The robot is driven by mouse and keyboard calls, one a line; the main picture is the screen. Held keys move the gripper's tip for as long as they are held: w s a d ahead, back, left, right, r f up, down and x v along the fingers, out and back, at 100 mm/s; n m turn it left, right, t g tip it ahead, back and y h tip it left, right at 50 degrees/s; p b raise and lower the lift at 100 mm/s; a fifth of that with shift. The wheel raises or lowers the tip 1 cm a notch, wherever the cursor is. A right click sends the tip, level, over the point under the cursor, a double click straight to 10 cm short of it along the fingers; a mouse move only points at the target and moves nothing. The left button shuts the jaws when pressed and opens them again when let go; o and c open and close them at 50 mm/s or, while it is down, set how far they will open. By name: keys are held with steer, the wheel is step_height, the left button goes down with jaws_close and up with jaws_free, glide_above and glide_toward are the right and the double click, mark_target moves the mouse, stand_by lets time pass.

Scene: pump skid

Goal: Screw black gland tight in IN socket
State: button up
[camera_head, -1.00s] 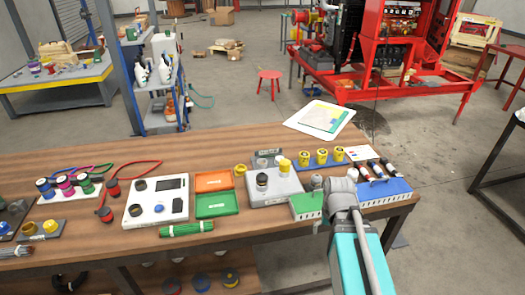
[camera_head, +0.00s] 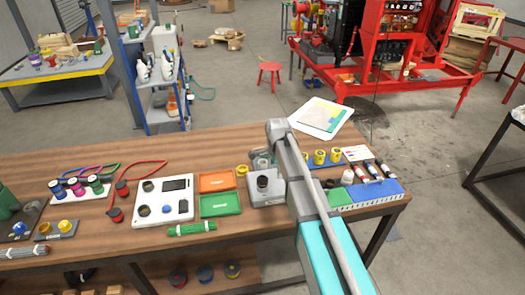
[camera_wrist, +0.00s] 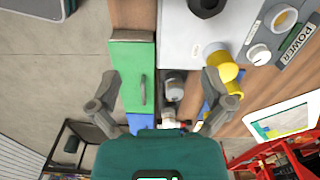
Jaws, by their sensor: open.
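A dark, round black gland (camera_head: 263,183) stands upright on a light grey box (camera_head: 268,199), left of my arm. In the wrist view a black round piece (camera_wrist: 205,5) at the top edge, partly cut off, looks like the same gland on the grey box (camera_wrist: 182,35). A yellow gland (camera_wrist: 222,68) stands at that box's right edge. I cannot read an IN label. My gripper (camera_wrist: 162,100) is open and empty, its fingers spread over the green box and the yellow gland's side. In the head view my arm hides the gripper and part of the grey box.
A green box with a handle (camera_wrist: 130,75) and a blue box (camera_head: 372,191) lie beside the grey box. A POWER sign (camera_wrist: 296,42) stands near it. Yellow cups (camera_head: 320,157), an orange tray (camera_head: 216,181) and a green tray (camera_head: 220,205) are around. Wood shows between the trays.

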mark_target(262, 177)
steer(key=w+a+r+m+p, duration=0.1)
steer(key=w+a+r+m, duration=0.1)
steer(key=w+a+m, duration=0.1)
steer(key=w+a, duration=0.1)
steer(key=a, duration=0.1)
steer(key=shift+w+a+r+p, duration=0.15)
steer(key=shift+a+r+p, duration=0.05)
steer(key=shift+a+p, duration=0.15)
steer(key=shift+f, duration=0.1)
step_height(262, 177, down, 14)
steer(key=b, duration=1.4)
steer(key=shift+r, duration=0.2)
steer(key=c, duration=1.1)
steer(key=shift+m, duration=2.5)
